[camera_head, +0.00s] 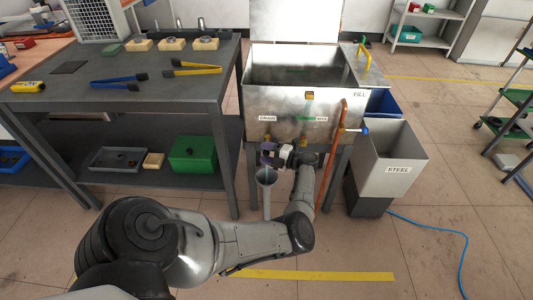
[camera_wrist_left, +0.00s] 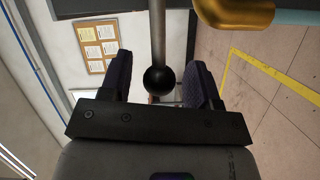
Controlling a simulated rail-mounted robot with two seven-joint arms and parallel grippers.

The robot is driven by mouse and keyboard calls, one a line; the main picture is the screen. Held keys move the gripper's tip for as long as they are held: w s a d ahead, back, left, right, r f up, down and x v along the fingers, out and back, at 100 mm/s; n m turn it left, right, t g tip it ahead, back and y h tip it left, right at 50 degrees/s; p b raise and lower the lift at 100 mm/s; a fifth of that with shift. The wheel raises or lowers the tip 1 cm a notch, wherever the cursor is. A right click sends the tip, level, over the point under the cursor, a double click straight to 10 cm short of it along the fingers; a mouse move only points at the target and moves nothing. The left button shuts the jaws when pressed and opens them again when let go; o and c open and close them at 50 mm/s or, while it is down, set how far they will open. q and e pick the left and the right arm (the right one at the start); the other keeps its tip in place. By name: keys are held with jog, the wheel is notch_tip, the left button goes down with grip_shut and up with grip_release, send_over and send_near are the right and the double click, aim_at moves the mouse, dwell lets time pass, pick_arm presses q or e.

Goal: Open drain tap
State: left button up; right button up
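The metal tank (camera_head: 260,104) has a DRAIN label (camera_head: 267,118) on its front. My left gripper (camera_head: 276,156) is just below that label, in front of the tank, and it hides most of the drain tap. In the left wrist view, a grey lever rod (camera_wrist_left: 157,35) ends in a black ball knob (camera_wrist_left: 159,80). The knob lies between the two fingers of my left gripper (camera_wrist_left: 160,82). The fingers are apart, with a gap showing on each side of the knob. A brass fitting (camera_wrist_left: 235,13) is at the top right. My right gripper is not in view.
A grey funnel pipe (camera_head: 265,180) stands below the drain. A copper pipe (camera_head: 334,150) with a blue handle is right of my gripper. The STEEL bin (camera_head: 392,156) stands farther right. A workbench (camera_head: 190,97) with tongs is left of the tank.

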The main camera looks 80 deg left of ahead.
pick_arm(q)
jog(key=shift+w+d, duration=0.15)
jog(key=shift+w, duration=0.05)
jog(key=v, duration=1.3)
jog(key=shift+w, duration=0.15)
